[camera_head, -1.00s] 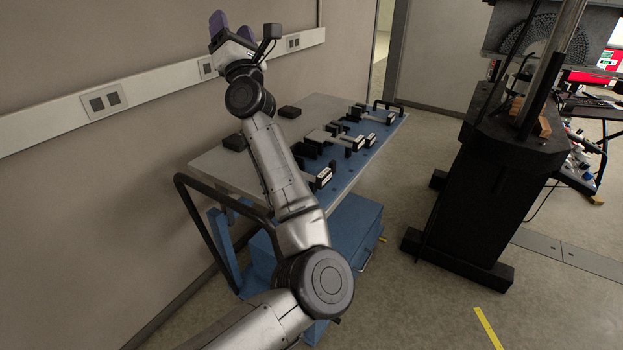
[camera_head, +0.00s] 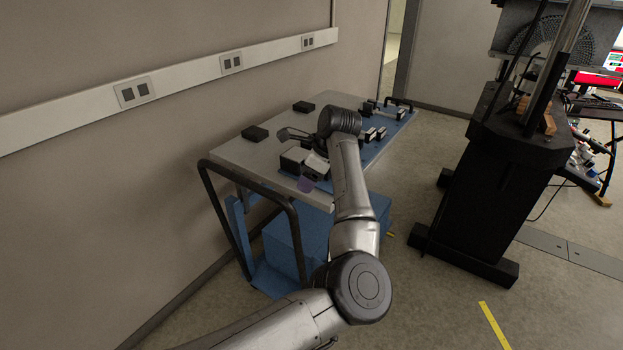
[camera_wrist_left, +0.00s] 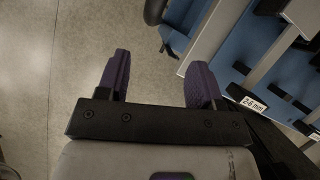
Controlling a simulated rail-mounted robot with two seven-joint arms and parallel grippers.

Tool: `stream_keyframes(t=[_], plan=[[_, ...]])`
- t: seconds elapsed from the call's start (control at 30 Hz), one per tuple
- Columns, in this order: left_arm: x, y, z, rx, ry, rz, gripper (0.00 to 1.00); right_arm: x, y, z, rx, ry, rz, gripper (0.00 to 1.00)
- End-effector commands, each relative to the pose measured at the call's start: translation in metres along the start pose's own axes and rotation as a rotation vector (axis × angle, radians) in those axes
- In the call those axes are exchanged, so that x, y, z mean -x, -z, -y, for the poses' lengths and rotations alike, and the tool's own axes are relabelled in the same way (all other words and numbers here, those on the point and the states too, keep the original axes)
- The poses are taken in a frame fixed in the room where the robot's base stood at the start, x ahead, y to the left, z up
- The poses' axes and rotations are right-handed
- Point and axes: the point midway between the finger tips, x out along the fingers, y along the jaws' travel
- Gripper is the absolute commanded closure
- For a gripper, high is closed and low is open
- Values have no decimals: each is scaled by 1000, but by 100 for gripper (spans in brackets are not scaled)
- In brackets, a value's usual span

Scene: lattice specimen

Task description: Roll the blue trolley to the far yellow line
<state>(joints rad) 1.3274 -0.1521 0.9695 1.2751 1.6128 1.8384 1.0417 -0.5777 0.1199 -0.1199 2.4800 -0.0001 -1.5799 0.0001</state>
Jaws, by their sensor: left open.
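The blue trolley (camera_head: 301,238) stands along the wall, with a grey top and a black push handle (camera_head: 236,192) at its near end. A yellow line (camera_head: 494,326) is on the floor at lower right. A small yellow mark (camera_head: 391,234) shows beside the trolley. My right gripper is out of view.
Black blocks (camera_head: 255,133) and several fixtures (camera_head: 375,134) sit on the trolley top. A black machine stand (camera_head: 478,185) with protruding feet is to the right. The wall (camera_head: 80,190) is close on the left. Open floor (camera_head: 425,305) lies between trolley and stand.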

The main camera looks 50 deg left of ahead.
Motion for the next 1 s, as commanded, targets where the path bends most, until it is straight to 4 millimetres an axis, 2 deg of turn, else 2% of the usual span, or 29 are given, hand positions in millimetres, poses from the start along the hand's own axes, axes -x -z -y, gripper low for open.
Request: stream_keyframes(t=[0.17,0.27,0.7,1.0], plan=[[-4,3,-5,83,-32,-15,40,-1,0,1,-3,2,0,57],[-13,3,-5,94,-33,-14,40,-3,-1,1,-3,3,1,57],[-87,3,-7,93,-30,-11,40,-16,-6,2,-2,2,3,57],[-124,4,-8,92,-29,-11,40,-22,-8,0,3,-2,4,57]])
